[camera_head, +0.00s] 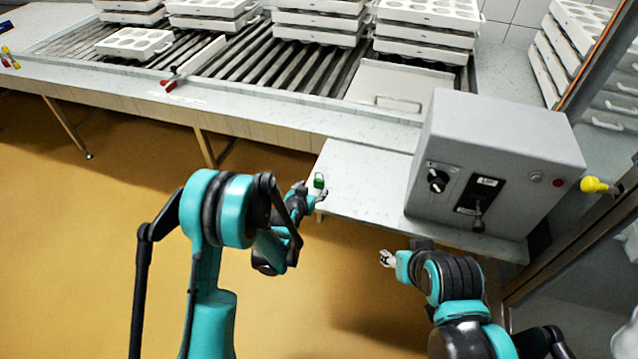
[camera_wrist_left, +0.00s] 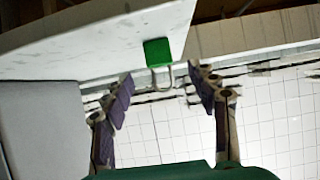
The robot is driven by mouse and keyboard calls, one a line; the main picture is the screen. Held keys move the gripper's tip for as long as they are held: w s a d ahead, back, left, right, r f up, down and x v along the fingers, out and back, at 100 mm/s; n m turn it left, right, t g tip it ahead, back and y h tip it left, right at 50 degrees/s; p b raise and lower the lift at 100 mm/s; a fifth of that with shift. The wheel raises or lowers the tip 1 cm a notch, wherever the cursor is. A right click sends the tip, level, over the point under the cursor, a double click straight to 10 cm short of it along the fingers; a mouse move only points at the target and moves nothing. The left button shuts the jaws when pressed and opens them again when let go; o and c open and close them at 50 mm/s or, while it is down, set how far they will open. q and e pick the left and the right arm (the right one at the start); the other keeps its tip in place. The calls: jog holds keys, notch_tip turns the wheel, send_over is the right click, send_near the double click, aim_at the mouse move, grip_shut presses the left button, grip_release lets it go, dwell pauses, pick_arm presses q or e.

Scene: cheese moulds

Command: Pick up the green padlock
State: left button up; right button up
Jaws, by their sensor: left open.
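The green padlock (camera_head: 319,180) lies near the left edge of the pale side table (camera_head: 365,190). In the left wrist view the padlock (camera_wrist_left: 157,50) shows its green body, with its metal shackle pointing towards my gripper. My left gripper (camera_wrist_left: 162,77) is open and empty, its two fingers on either side of the line to the shackle. The padlock's body lies beyond the fingertips. In the head view my left gripper (camera_head: 312,195) is at the table's corner, close to the padlock and partly hidden by my arm. My right gripper (camera_head: 386,258) is in front of the table, away from the padlock; its finger opening is unclear.
A grey control box (camera_head: 490,165) with a knob and a lever stands on the right of the side table. Behind is a roller conveyor (camera_head: 310,65) with stacks of white moulds (camera_head: 425,30).

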aim_at(318, 183)
pick_arm(q)
jog(key=b+x, duration=0.3)
jog(key=x, duration=0.4)
jog(key=shift+w+d+f, duration=0.1)
jog(key=shift+w+d, duration=0.05)
jog(key=shift+w, duration=0.1)
jog(key=c, duration=1.3)
